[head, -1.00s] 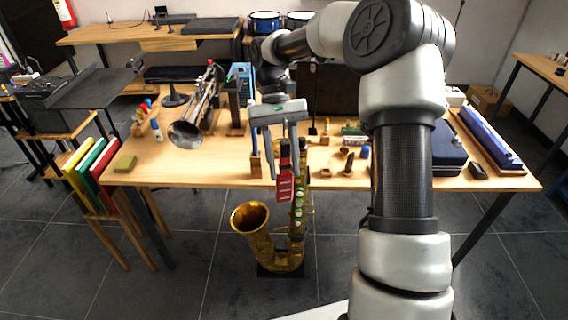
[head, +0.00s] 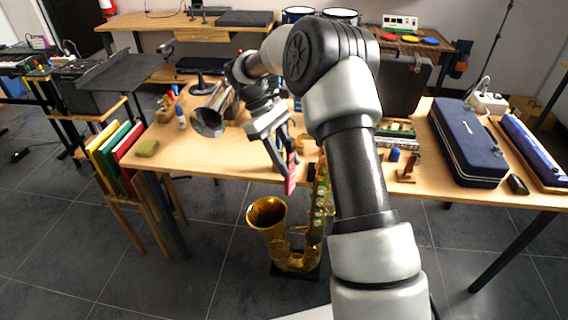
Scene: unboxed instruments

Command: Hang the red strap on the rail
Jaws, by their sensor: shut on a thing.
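The red strap (head: 291,173) hangs from my gripper (head: 279,156), just past the front edge of the table and above the saxophone. My gripper is shut on the strap's upper end, and the jaws point down and a little to the right. The strap hangs below the fingers, tilted slightly, and I cannot see it touching anything else. I cannot make out the rail in this view; my arm covers part of the table's middle.
A brass saxophone (head: 285,245) stands on the floor in front. Coloured folders (head: 112,150) stand at the left. The table's front left is mostly clear.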

